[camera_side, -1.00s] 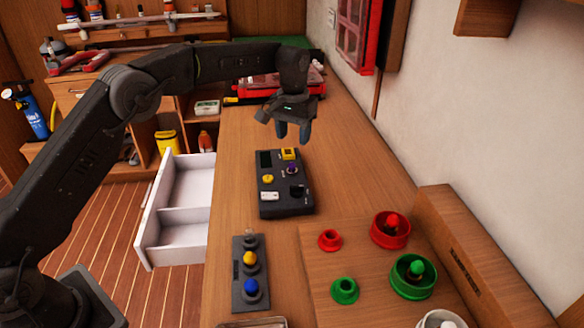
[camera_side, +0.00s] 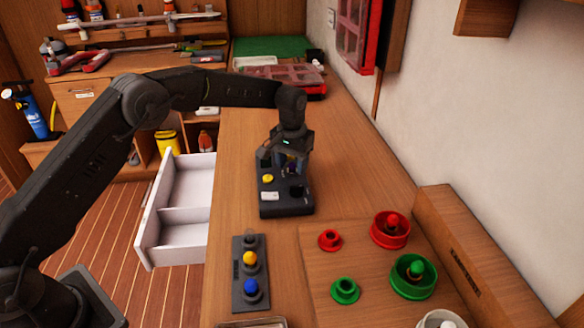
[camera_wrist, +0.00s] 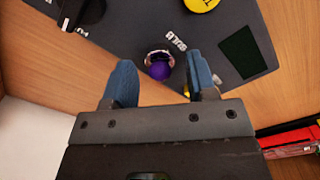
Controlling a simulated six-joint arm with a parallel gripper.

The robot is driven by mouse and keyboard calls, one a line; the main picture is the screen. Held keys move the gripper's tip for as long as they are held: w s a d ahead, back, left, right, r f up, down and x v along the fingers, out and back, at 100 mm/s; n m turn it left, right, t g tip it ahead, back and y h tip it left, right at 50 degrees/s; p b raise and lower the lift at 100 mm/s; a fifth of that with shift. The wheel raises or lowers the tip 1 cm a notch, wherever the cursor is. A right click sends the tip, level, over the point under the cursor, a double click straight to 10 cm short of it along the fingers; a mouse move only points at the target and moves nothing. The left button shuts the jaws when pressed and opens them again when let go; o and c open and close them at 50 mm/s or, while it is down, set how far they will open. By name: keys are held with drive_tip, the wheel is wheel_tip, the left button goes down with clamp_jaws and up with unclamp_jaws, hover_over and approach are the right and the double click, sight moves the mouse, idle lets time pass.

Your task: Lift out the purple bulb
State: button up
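The purple bulb (camera_wrist: 159,70) sits in a pale ring-like socket on the dark control box (camera_side: 285,210). In the wrist view it lies between the two blue fingers of my gripper (camera_wrist: 161,76), with a gap on each side. My gripper is open and empty. In the side view my gripper (camera_side: 291,166) is over the far part of the box and hides most of the bulb. I cannot tell exactly how high the fingertips are above the box.
Nearer stand a strip with yellow and blue pieces (camera_side: 250,270) and a board with red and green rings (camera_side: 320,280). An open white drawer (camera_side: 185,235) is at left.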

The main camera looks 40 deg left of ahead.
drive_tip(key=c, duration=0.8)
drive_tip(key=shift+r, duration=0.15)
